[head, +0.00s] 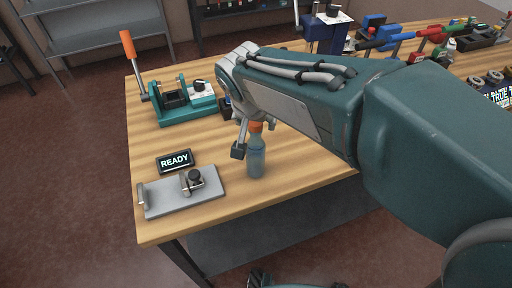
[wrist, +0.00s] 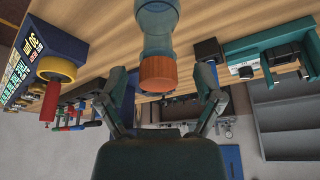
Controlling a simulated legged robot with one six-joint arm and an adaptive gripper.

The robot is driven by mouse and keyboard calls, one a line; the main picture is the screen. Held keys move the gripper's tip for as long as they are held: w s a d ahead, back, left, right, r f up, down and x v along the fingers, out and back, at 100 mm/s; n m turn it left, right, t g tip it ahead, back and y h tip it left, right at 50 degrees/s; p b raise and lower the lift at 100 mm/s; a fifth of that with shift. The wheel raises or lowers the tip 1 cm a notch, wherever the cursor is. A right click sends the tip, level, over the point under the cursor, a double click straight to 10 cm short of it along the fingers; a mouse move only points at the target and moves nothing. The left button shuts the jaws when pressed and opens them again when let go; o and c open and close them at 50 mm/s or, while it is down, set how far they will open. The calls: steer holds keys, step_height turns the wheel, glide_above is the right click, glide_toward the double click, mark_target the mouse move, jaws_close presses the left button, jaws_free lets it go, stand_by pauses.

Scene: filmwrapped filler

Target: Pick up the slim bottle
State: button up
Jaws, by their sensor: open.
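The slim bottle (head: 256,156) stands upright near the front edge of the wooden workbench. It is translucent blue with an orange cap. In the wrist view the bottle (wrist: 157,30) hangs from the top of the picture, its orange cap (wrist: 158,74) pointing toward my gripper. My gripper (head: 242,140) is open beside the bottle's upper part in the head view, and my arm hides part of it. In the wrist view the fingers of my gripper (wrist: 165,95) are spread on both sides of the cap. I cannot tell whether either finger touches it.
A grey plate fixture (head: 184,196) and a READY display (head: 175,161) sit left of the bottle. A green vise with an orange handle (head: 172,102) stands behind them. Clamps (head: 395,36) and other tools crowd the bench's right side. The bench front edge is close to the bottle.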

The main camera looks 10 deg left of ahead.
jaws_close()
